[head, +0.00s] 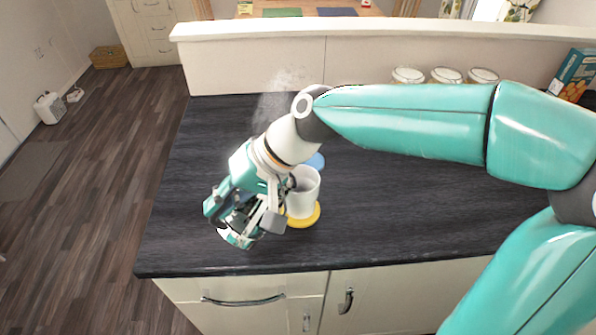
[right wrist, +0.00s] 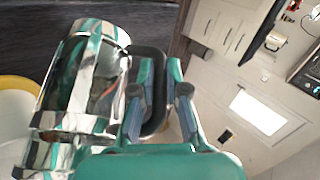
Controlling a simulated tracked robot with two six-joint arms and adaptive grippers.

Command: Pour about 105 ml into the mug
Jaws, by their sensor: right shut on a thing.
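A white mug (head: 303,196) stands upright on a yellow coaster (head: 304,220) on the dark counter. In the right wrist view, part of the mug (right wrist: 14,112) and the coaster (right wrist: 18,82) show at the left edge. My right gripper (head: 243,214) is just left of the mug in the head view. In the right wrist view it (right wrist: 160,98) is shut on the dark handle of a shiny chrome vessel (right wrist: 82,85). The vessel is mostly hidden behind the gripper in the head view. I cannot see the mug's contents or any stream. My left gripper is out of view.
A blue coaster (head: 316,161) lies behind the mug. Pale vapour (head: 284,92) hangs above my right wrist. Three white-lidded canisters (head: 446,75) and a teal box (head: 572,74) stand at the back right. The counter (head: 190,180) is clear to the left; its front edge is near.

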